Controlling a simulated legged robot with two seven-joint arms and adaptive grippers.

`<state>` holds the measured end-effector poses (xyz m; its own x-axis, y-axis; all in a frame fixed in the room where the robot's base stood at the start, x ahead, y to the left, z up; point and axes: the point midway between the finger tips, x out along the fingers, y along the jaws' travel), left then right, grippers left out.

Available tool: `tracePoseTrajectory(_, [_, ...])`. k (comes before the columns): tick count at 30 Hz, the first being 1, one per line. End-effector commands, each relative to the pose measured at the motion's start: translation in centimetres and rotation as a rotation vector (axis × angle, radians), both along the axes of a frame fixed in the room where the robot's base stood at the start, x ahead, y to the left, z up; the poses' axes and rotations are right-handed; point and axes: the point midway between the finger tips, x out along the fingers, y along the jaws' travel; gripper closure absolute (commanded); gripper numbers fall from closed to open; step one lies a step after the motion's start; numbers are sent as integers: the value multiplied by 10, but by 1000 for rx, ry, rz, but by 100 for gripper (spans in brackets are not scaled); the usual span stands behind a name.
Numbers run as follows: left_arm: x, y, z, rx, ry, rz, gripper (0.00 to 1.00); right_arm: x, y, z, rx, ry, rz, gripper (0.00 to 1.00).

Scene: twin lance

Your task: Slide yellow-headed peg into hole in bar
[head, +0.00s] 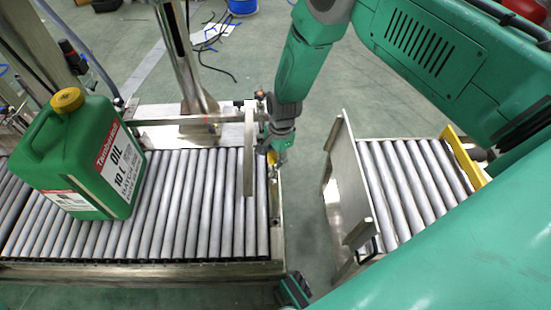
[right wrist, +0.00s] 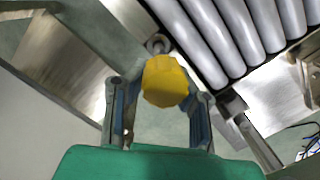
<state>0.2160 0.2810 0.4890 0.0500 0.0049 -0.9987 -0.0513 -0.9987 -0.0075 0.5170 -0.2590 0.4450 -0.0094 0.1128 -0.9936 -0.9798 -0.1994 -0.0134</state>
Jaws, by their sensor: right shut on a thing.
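The yellow-headed peg (head: 272,157) is at the right end of the left roller conveyor, mostly hidden by my right gripper in the head view. In the right wrist view its faceted yellow head (right wrist: 165,82) sits between the two fingers of my right gripper (right wrist: 160,103), which is shut on it. A round grey metal part (right wrist: 158,43) shows just beyond the head; I cannot tell whether it is the shank or a fitting. My left gripper is not identifiable.
A green oil canister (head: 85,155) with a yellow cap stands on the left rollers (head: 190,200). A metal post (head: 183,60) rises behind them. A second roller conveyor (head: 415,185) with an upright metal plate (head: 347,175) stands right, across a floor gap (head: 305,200).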

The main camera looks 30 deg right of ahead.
Motion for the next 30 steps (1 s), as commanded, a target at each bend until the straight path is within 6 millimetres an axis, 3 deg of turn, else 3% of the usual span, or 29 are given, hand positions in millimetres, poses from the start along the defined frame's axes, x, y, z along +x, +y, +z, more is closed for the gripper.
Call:
tracePoseTrajectory(1, [0, 0, -1, 0, 0, 0, 70, -1, 0, -2, -1, 3, 0, 100])
tracePoseTrajectory(2, [0, 0, 0, 0, 0, 0, 70, -1, 0, -2, -1, 3, 0, 70])
tracePoseTrajectory(3, [0, 0, 0, 0, 0, 0, 70, -2, 0, -2, -1, 3, 0, 56])
tracePoseTrajectory(16, [-2, 0, 1, 0, -3, 0, 70, -1, -1, 7, 0, 2, 0, 56])
tracePoseTrajectory(30, [-2, 0, 1, 0, -3, 0, 70, 1, -11, 96, 0, 2, 0, 56])
